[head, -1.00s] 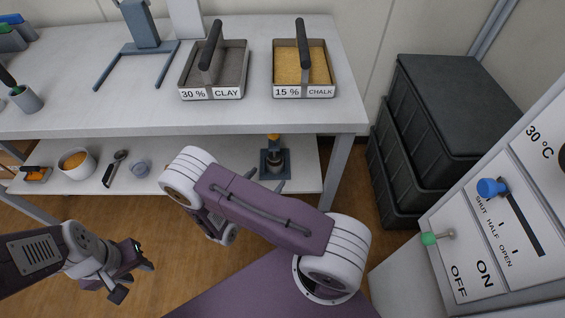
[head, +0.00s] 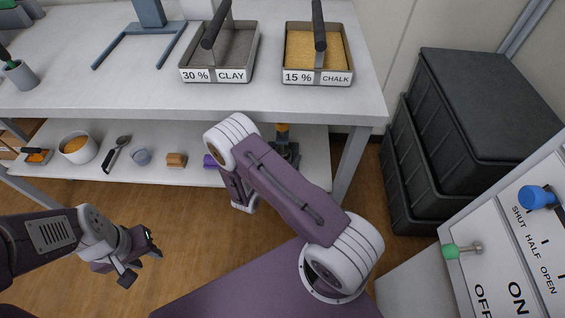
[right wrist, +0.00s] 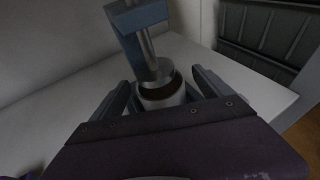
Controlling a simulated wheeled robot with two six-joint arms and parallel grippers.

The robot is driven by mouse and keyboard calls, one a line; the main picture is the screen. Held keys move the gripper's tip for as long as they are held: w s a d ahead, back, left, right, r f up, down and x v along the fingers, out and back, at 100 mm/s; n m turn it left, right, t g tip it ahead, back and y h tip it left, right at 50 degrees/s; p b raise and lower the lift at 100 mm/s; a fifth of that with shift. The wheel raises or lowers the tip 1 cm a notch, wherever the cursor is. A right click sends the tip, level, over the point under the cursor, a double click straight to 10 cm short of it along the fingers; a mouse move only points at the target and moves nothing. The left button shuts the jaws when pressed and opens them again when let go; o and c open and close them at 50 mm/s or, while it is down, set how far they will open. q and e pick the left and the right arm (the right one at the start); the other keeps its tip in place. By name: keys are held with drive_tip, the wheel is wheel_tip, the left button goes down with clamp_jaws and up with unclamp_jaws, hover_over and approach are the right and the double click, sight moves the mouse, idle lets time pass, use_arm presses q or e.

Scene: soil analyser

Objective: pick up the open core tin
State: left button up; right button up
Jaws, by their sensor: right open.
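The open core tin (right wrist: 160,98) shows in the right wrist view as a pale round tin with dark brown soil inside. It stands under the metal plunger of a blue-framed press (right wrist: 140,32). My right gripper (right wrist: 164,88) is open, with one finger on each side of the tin; I cannot tell whether they touch it. In the head view, the press (head: 284,142) stands on the lower shelf, partly behind my right arm, and the tin and right gripper are hidden. My left gripper (head: 143,258) is open and empty, in front of the shelf at the lower left.
The tabletop above has clay (head: 220,55) and chalk (head: 318,55) trays. Dark crates (head: 440,150) stand to the right.

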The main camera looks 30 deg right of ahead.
drive_tip(key=shift+r, duration=0.1)
drive_tip(key=c, duration=1.8)
drive_tip(key=shift+o, duration=0.2)
drive_tip(key=shift+w, duration=0.1)
